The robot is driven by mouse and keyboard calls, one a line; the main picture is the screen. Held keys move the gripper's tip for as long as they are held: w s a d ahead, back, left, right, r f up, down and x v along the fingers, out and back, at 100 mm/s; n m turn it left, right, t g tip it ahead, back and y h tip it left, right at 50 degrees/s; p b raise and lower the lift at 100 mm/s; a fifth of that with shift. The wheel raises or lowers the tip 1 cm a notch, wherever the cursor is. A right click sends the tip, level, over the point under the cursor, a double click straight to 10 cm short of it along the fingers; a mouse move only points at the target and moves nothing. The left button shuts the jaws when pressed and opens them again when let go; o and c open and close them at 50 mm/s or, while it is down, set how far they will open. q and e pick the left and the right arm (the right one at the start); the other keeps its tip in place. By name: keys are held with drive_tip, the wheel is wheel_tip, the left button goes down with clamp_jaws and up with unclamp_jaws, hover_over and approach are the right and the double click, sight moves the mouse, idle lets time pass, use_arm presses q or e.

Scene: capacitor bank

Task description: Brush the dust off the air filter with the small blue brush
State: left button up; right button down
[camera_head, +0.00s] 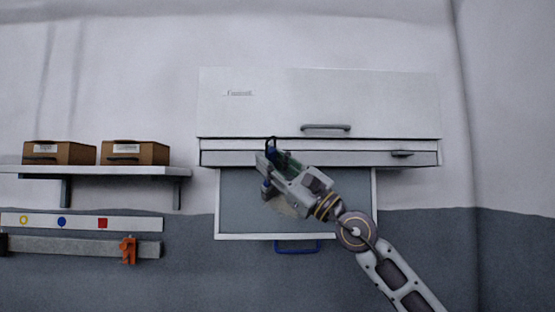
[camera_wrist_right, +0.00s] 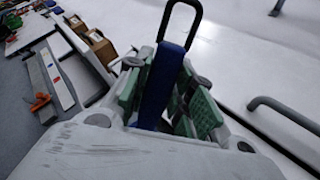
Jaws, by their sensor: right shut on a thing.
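The small blue brush (camera_wrist_right: 166,84) is clamped between the green finger pads of my right gripper (camera_head: 270,172) in the wrist view. A dark loop stands at the end of its handle. In the head view my right gripper is in front of the air filter (camera_head: 345,195), a grey panel in a white frame with a blue handle (camera_head: 297,250) below. A pale tan dust patch (camera_head: 288,210) shows on the panel just below the gripper. I cannot tell whether the bristles touch the filter. The gripper hides part of the panel. My left gripper is out of view.
A white cabinet (camera_head: 260,105) with a grey bar handle (camera_head: 325,127) is above the filter. At left, a shelf (camera_head: 100,170) holds two cardboard boxes (camera_head: 58,152). Below it are a marked strip (camera_head: 130,223) and a rail with an orange clamp (camera_head: 128,250). The wall right is clear.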

drive_tip(key=shift+w+a+f, duration=0.1)
drive_tip(key=shift+a, duration=0.1)
idle(0.3)
drive_tip(key=shift+a+f, duration=0.1)
drive_tip(key=shift+a, duration=1.45)
drive_tip(key=shift+f+b, duration=0.7)
drive_tip(key=shift+b, duration=0.05)
drive_tip(key=shift+d, duration=0.15)
drive_tip(key=shift+d+b, duration=1.3)
drive_tip(key=shift+b, duration=0.05)
drive_tip(key=shift+d+r, duration=0.1)
drive_tip(key=shift+d, duration=0.05)
